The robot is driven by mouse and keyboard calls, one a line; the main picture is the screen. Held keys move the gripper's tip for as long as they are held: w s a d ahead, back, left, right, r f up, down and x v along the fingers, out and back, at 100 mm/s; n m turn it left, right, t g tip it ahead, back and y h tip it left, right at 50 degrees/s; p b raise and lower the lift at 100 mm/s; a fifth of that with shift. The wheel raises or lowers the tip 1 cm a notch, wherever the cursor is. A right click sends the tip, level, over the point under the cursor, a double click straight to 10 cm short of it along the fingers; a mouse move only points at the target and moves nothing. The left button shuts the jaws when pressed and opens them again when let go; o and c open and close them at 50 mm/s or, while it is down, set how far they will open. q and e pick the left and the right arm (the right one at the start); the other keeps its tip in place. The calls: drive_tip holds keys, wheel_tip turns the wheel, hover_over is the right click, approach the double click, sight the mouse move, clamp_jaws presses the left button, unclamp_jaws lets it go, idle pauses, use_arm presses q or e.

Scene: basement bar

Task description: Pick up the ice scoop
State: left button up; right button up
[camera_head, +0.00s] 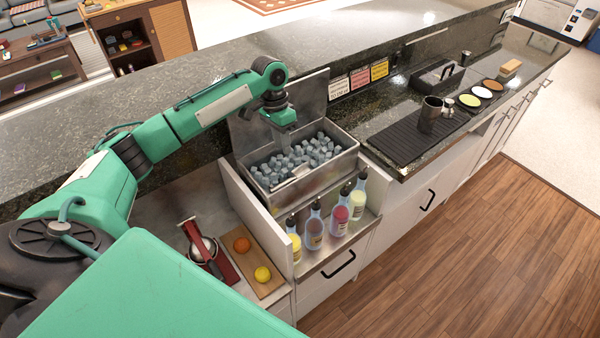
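The ice bin (328,174) is an open metal box filled with grey-blue ice cubes (318,150), its lid (252,122) raised at the back. A pale, elongated metal piece (291,179) lies tilted on the ice at the bin's front left; it looks like the ice scoop, but it is small in view. My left gripper (287,143) points down over the back left part of the ice, above and behind that piece. Its fingertips are small and blend with the ice, so their opening is unclear. My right gripper is out of view.
Several bottles with pourers (338,219) stand on a ledge before the bin. A red-handled juicer (203,248) and a board (246,258) with fruit lie left. A raised counter runs behind.

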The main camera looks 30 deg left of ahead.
use_arm(q)
drive_tip(key=p, duration=0.1)
hover_over(288, 179)
drive_tip(key=a, duration=0.1)
wheel_tip(288, 179, down, 7)
drive_tip(key=shift+w+f, duration=0.2)
drive_tip(key=f, duration=0.1)
drive_tip(key=f+p, duration=0.2)
drive_tip(key=f, duration=0.1)
drive_tip(key=shift+s+d, duration=0.2)
drive_tip(key=shift+d, duration=0.1)
drive_tip(key=shift+f, duration=0.55)
clamp_jaws()
